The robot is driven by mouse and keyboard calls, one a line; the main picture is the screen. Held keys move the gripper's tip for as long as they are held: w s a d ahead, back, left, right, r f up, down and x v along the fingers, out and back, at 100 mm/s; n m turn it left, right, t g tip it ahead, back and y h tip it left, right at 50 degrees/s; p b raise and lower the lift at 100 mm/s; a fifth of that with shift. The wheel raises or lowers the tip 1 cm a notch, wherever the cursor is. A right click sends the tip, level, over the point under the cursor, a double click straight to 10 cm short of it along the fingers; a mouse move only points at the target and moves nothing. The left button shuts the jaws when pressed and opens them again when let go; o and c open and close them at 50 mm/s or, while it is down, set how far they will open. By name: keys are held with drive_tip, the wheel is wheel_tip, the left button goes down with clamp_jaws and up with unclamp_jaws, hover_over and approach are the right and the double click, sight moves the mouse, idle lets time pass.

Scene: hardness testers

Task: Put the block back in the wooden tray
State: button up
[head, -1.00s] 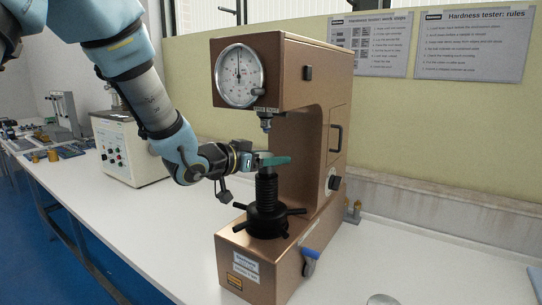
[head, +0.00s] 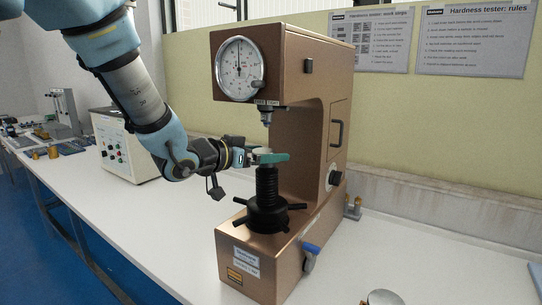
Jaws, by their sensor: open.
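My gripper (head: 268,156) reaches in from the left, level with the top of the black screw column (head: 267,182) of the copper-coloured hardness tester (head: 325,130). Its green fingers are open and lie around the column's top, below the indenter (head: 266,116). A small pale round piece (head: 262,150) shows at the fingers; it may be the block on the anvil, but the fingers partly hide it and I cannot tell whether they touch it. I cannot make out a wooden tray in the head view.
A round metallic piece (head: 383,297) is cut off by the bottom edge. A pale instrument box (head: 122,147) stands behind my arm. The white bench (head: 430,255) is largely clear on the right.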

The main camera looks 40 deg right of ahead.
drive_tip(key=w+b+v, duration=0.1)
drive_tip(key=b+v, duration=0.1)
drive_tip(key=v, duration=0.7)
drive_tip(key=w+a+f+n+t+y, duration=0.3)
drive_tip(key=w+a+f, duration=0.1)
drive_tip(key=w+a, duration=0.3)
drive_tip(key=w+a+f+n+t+y, duration=0.3)
drive_tip(key=w+a+n+t+y, duration=0.1)
drive_tip(key=w+a, duration=0.25)
drive_tip(key=s+a+f+n+g+y, duration=0.1)
drive_tip(key=a+f+n+y, duration=0.2)
drive_tip(key=a, duration=0.7)
drive_tip(key=s+a+f+n+g+y, duration=0.1)
drive_tip(key=a+f+n+y, duration=0.2)
drive_tip(key=a, duration=0.8)
wheel_tip(320, 180, down, 3)
drive_tip(key=shift+r+y, duration=0.15)
drive_tip(key=shift+y, duration=0.55)
drive_tip(key=s+a+f+n+g, duration=0.1)
drive_tip(key=s+a, duration=0.1)
drive_tip(key=s+a+f+n+g, duration=0.1)
drive_tip(key=s+a+g, duration=0.1)
drive_tip(key=s, duration=0.1)
drive_tip(key=s+a+n+g+y, duration=0.1)
drive_tip(key=s+a, duration=0.1)
drive_tip(key=s, duration=0.1)
drive_tip(key=shift+a+f, duration=0.1)
drive_tip(key=shift+f, duration=0.3)
